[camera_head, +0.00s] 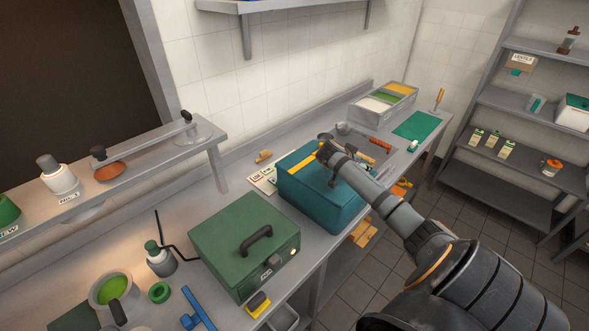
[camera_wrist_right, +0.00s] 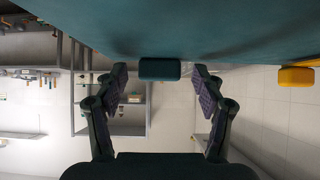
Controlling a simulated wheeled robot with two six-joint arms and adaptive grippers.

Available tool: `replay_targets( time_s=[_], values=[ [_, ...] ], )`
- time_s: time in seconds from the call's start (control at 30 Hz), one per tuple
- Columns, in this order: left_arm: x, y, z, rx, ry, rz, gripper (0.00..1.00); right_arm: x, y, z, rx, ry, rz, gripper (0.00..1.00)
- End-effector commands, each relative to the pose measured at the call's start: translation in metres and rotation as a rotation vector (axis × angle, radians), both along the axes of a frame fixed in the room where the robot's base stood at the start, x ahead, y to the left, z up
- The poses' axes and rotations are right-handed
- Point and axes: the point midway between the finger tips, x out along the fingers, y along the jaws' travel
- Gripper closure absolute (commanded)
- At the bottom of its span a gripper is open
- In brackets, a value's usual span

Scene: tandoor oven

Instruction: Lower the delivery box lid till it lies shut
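The teal delivery box (camera_head: 314,196) stands on the steel counter, right of the green box. Its teal top shows a yellow strip (camera_head: 304,163). I cannot tell whether the lid lies fully shut, as my right arm covers part of the top. My right gripper (camera_head: 327,153) is over the box's top in the head view. In the right wrist view, its two fingers (camera_wrist_right: 160,88) are spread apart, with a small teal tab (camera_wrist_right: 160,69) between and just beyond them. A broad teal surface (camera_wrist_right: 190,28) fills the top of that view. My left gripper is not in view.
A closed green box (camera_head: 232,229) with a black handle stands close at left. Paper cards (camera_head: 263,178) lie behind the teal box. A divided food tray (camera_head: 384,101) and green mat (camera_head: 415,125) are farther along the counter. A shelf rack (camera_head: 520,110) stands at right.

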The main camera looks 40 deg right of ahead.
Motion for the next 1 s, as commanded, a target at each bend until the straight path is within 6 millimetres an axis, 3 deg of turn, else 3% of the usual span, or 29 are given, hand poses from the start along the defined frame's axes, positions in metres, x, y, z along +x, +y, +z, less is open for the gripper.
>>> replay_targets(
  time_s=[0.33, 0.83, 1.0],
  values=[
    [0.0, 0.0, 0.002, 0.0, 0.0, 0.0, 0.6, 0.0, 0.001, 0.001, 0.002, 0.001, 0.001, 0.26],
    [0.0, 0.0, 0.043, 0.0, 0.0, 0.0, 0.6, -0.004, 0.035, 0.03, 0.004, 0.001, 0.001, 0.26],
    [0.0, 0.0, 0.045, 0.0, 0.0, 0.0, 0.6, -0.005, 0.04, 0.031, 0.001, 0.0, 0.0, 0.26]
  ],
)
